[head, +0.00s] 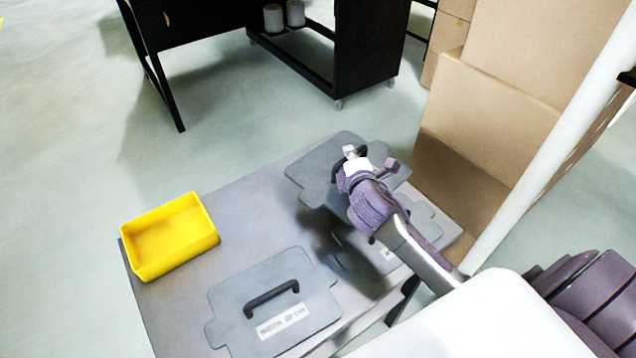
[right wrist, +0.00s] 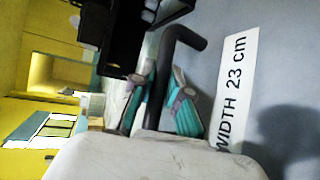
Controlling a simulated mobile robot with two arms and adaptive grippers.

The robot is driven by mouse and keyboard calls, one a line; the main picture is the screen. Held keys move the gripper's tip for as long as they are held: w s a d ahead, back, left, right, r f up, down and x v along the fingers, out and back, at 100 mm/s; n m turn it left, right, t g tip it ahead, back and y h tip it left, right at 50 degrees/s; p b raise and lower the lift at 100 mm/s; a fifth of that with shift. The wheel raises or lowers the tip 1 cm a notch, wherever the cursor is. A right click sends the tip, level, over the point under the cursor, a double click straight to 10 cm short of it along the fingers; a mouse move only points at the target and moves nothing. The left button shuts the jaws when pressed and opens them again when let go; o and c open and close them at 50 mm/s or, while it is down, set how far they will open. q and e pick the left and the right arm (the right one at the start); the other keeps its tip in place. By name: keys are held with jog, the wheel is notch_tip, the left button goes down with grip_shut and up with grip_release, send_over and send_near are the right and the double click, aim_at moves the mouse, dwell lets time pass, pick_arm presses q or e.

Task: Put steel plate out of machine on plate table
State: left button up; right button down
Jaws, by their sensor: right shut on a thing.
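My right gripper (head: 362,170) is shut on the black handle of a grey steel plate (head: 315,170) over the far end of the plate table (head: 240,205). A dark shadow below suggests that the plate hangs above the tabletop. In the right wrist view the teal finger pads (right wrist: 160,105) straddle the handle, and the held plate (right wrist: 225,50) shows a white label reading "WIDTH 23 cm". A second steel plate (head: 425,220) lies on the table, partly hidden under my right arm. A third steel plate (head: 235,297) with a black handle lies at the near end. My left gripper is out of view.
A yellow bin (head: 170,240) stands at the table's left corner. Cardboard boxes (head: 505,110) are stacked at the right, close to the table, beside a white pole (head: 560,140). A black workbench (head: 370,50) stands behind. The floor between bench and table is clear.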

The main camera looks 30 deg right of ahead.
aim_at(318, 150)
jog(key=w+d+h, duration=0.1)
jog(key=w+d, duration=0.1)
jog(key=w+d+m+b, duration=0.1)
jog(key=w+d, duration=0.1)
jog(key=d, duration=0.1)
jog(key=w+d+r+h+b, duration=0.1)
jog(key=w+d, duration=0.1)
jog(key=w, duration=0.1)
jog(key=shift+d+m+g+h, duration=0.3)
jog(key=shift+d+m+g, duration=0.1)
jog(key=shift+w+f, duration=0.15)
jog(key=shift+f, duration=0.05)
jog(key=w+a+f, duration=0.1)
jog(key=a+f, duration=0.1)
jog(key=a, duration=0.1)
jog(key=w+a+f, duration=0.1)
jog(key=a+f, duration=0.1)
jog(key=a, duration=0.2)
jog(key=w+a+f, duration=0.2)
jog(key=a, duration=0.1)
jog(key=shift+a+f+b, duration=0.25)
jog(key=shift+a+b, duration=0.05)
jog(key=shift+b, duration=0.05)
jog(key=shift+f, duration=2.05)
